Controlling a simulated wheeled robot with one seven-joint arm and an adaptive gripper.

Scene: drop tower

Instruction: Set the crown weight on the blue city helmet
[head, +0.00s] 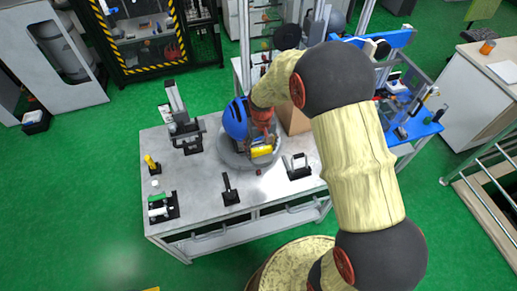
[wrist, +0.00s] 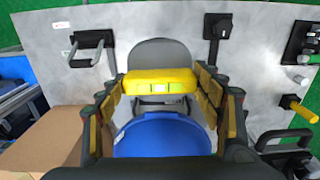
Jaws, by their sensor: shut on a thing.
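The blue city helmet (head: 235,119) sits on a round grey stand (head: 236,158) on the metal table. It also shows in the wrist view (wrist: 162,138), at the bottom centre. My gripper (wrist: 160,82) is shut on a yellow block, which I take as the crown weight (wrist: 150,83). The block spans between the two fingers and has a pale label on its face. In the head view the weight (head: 262,151) is in front and to the right of the helmet's blue shell. I cannot tell whether it touches the helmet. My wrist hides part of the helmet.
A cardboard box (wrist: 45,140) stands close beside the helmet.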

